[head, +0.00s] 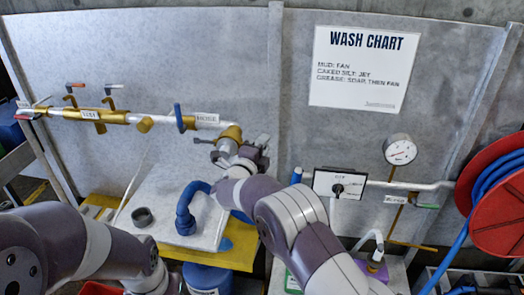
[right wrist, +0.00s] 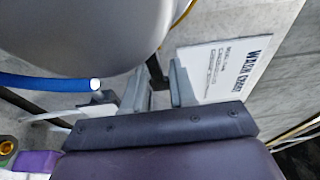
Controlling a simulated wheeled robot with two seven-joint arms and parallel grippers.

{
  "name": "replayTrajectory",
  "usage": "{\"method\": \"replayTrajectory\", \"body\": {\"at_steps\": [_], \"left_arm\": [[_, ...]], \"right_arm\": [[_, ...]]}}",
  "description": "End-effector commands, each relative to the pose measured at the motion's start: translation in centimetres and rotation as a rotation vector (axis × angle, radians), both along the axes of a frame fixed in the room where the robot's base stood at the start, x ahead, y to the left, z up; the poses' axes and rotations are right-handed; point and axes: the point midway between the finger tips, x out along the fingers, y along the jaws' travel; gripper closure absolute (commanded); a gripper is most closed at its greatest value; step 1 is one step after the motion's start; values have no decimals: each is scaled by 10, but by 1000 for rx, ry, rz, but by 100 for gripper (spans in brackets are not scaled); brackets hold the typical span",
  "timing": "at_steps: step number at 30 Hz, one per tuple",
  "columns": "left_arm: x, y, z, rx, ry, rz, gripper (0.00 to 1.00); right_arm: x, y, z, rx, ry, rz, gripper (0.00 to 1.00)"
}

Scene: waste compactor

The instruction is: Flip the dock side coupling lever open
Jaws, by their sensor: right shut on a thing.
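The coupling (head: 232,134) is at the right end of the white and brass pipe, left of the wall post in the head view. In the right wrist view, the two fingers of my right gripper (right wrist: 160,92) stand either side of a narrow dark piece (right wrist: 156,72), which looks like the coupling lever. I cannot tell the lever's angle. My left arm comes in at lower left; its fingers are not visible.
A blue bent hose (head: 186,205) rises from the white board below the coupling. The wash chart (head: 362,68) hangs above.

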Motion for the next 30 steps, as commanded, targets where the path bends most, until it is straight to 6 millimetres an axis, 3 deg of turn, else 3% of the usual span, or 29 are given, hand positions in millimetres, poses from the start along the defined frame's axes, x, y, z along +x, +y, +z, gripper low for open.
{"method": "replayTrajectory", "body": {"at_steps": [12,27,28,30], "left_arm": [[0,0,-15,0,0,0,53],[0,0,-16,0,0,0,53],[0,0,-16,0,0,0,53],[0,0,-16,0,0,0,53]], "right_arm": [[-9,1,-3,0,4,-156,100],[-10,0,-3,-1,5,-174,100],[-10,0,-3,-1,5,-174,68],[-10,0,-2,-1,3,-173,63]]}}
